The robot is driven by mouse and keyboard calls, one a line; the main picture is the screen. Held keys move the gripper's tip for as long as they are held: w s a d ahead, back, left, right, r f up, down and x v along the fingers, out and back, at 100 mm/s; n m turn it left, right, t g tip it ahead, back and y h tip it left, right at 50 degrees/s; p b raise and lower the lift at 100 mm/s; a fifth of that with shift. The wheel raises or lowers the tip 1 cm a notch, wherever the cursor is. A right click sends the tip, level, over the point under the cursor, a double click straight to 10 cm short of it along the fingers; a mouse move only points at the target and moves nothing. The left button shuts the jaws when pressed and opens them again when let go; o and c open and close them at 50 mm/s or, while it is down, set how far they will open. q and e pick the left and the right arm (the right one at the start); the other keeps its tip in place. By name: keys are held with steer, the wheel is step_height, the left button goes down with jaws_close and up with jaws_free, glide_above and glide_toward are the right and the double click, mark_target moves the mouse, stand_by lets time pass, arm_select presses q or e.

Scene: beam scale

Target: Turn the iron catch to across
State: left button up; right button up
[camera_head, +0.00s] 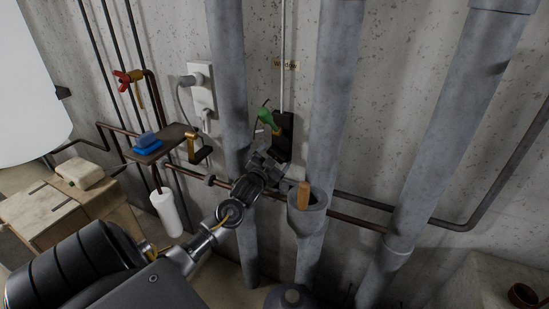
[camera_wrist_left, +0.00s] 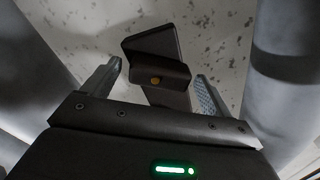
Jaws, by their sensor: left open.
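The iron catch is a dark metal piece (camera_wrist_left: 158,72) with a round brass-coloured pin, in front of a dark backing plate in the left wrist view. In the head view a dark plate (camera_head: 284,132) is on the wall between two grey pipes; my gripper covers its lower part. I cannot tell the catch's exact angle there. My left gripper (camera_head: 268,158) is open, and it also shows in the left wrist view (camera_wrist_left: 160,87). Its fingers are on either side of the catch, with gaps to both; no contact is visible. My right gripper is not in view.
Thick grey pipes (camera_head: 338,95) (camera_head: 228,75) flank the plate closely. A green handle (camera_head: 267,117) is at its upper left. A wooden handle (camera_head: 304,195) stands in a pipe socket below right. A shelf (camera_head: 172,140) with a blue item is on the left.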

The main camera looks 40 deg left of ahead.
arm_select(q)
steer(key=c, duration=1)
steer(key=shift+r+m+p, duration=0.1)
steer(key=shift+m+p, duration=0.3)
steer(key=shift+m, duration=0.7)
steer(key=m+p, duration=0.1)
steer(key=m, duration=0.2)
steer(key=shift+d+m, duration=0.15)
steer(key=shift+m, duration=0.15)
steer(key=m+p, duration=0.1)
steer(key=m, duration=0.3)
steer(key=shift+w, duration=0.1)
steer(key=shift+d+m, duration=0.1)
steer(key=shift+m, duration=1)
